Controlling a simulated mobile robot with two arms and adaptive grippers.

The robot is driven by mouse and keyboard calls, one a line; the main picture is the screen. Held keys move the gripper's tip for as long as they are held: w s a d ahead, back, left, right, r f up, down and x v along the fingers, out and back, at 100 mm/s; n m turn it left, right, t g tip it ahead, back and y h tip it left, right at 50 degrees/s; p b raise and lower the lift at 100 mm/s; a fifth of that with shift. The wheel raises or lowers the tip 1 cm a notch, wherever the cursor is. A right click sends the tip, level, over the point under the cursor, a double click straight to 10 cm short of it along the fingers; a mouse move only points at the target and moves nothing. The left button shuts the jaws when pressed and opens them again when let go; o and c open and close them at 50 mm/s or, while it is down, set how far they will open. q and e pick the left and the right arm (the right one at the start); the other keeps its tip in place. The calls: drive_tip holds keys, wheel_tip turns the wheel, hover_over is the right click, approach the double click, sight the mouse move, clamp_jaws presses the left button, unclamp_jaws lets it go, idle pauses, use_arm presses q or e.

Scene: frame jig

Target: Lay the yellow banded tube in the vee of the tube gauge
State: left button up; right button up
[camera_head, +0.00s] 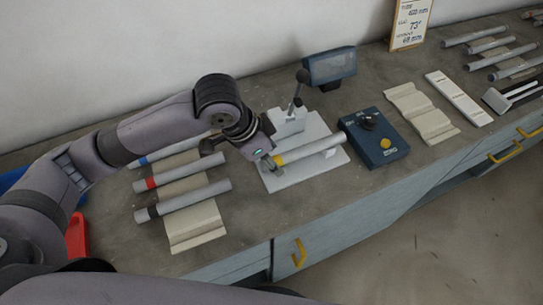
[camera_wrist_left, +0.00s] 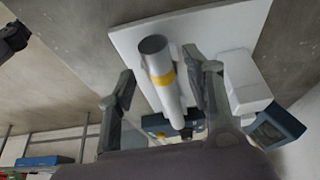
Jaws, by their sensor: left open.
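The grey tube with a yellow band (camera_head: 315,147) lies along the front of the white tube gauge (camera_head: 302,173), its banded end at the left. Whether it is seated in the vee is hard to tell, as the vee is hidden beneath it. My left gripper (camera_head: 271,162) is at the banded end. In the left wrist view the open fingers of the left gripper (camera_wrist_left: 160,78) stand on either side of the tube (camera_wrist_left: 164,80), with a gap visible at the left finger. The gauge's white plate (camera_wrist_left: 130,40) lies behind. My right gripper is not in view.
Tubes with blue, red (camera_head: 180,178) and black (camera_head: 182,201) bands lie on a pale rack (camera_head: 196,229) at left. A dark blue control box (camera_head: 371,140) stands close right of the gauge, a display (camera_head: 331,66) behind. The gauge's upright lever (camera_head: 299,88) rises near my arm.

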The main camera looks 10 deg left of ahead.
use_arm(q)
drive_tip(key=v, duration=1.1)
